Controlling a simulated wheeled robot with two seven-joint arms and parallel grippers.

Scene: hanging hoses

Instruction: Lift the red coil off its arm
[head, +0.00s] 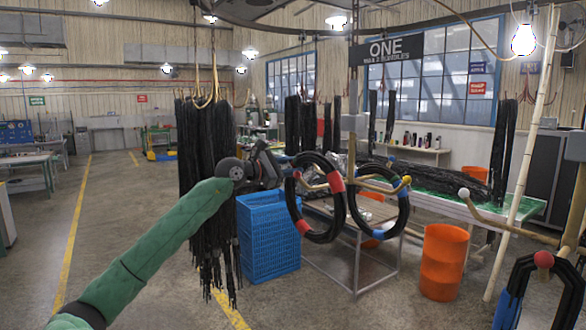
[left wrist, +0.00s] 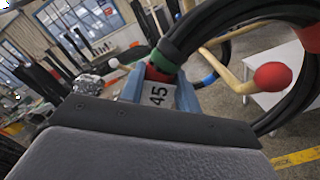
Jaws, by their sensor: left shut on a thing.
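The red coil (head: 291,205) is a black hose ring with red bands, hanging upright left of the post in the head view. My left gripper (head: 279,168) is at its upper left side and shut on it. In the left wrist view the coil (left wrist: 226,17) passes the fingers beside a green band and a white "45" tag (left wrist: 158,95). A wooden arm with a red ball (left wrist: 272,77) reaches through the ring. In the head view the ring's top stands above this arm; contact between them is unclear. My right gripper is not in view.
A blue-banded coil (head: 404,208) hangs close to the right. Another coil (head: 518,280) hangs at the lower right. A blue crate (head: 268,240), an orange bin (head: 444,265) and a metal cart (head: 355,262) stand below. Dark hose bundles (head: 205,150) hang behind my left arm.

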